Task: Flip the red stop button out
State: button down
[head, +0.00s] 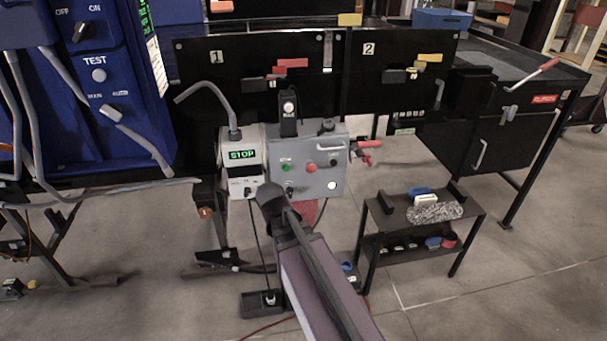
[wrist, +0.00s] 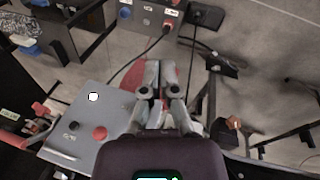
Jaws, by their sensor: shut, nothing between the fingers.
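The red stop button (head: 311,168) sits on the face of a grey control box (head: 330,155), between a green button (head: 288,168) and a dark knob. The red button also shows in the wrist view (wrist: 99,133), left of my gripper (wrist: 160,75). My gripper's fingers are together with nothing between them. In the wrist view they are apart from the button, near the side of the grey panel. In the head view my arm ends just below and left of the box, and its fingers cannot be made out.
A white button (head: 332,185) is lower right on the grey face. A low black shelf (head: 385,212) stands right. Another panel with blue and red buttons (wrist: 145,12) tops the wrist view.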

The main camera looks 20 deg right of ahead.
jog(key=w+d+f+n+t+h+b, duration=0.1)
jog(key=w+d+f+h+b, duration=0.15)
jog(key=w+d+b, duration=0.35)
jog(key=w+d+f+t+h+b, duration=0.1)
jog(key=w+d+t+h+b, duration=0.2)
jog(key=w, duration=0.5)
jog(key=n+t+h+b, duration=0.3)
jog(key=n+h+b, duration=0.1)
jog(key=h+b, duration=0.5)
send_near(303, 168)
jog(key=shift+s+a+r+y+b, duration=0.2)
jog(key=shift+s+r+y, duration=0.15)
jog(key=shift+s+r, duration=0.25)
jog(key=shift+s+a+r+y+b, duration=0.1)
jog(key=shift+s+r+y+b, duration=0.15)
jog(key=shift+s+r, duration=0.35)
jog(key=shift+w+d, duration=0.1)
jog(key=shift+w, duration=0.05)
jog(key=shift+x, duration=4.95)
jog(key=shift+s+a, duration=0.2)
jog(key=shift+s, duration=0.7)
jog(key=v, duration=1)
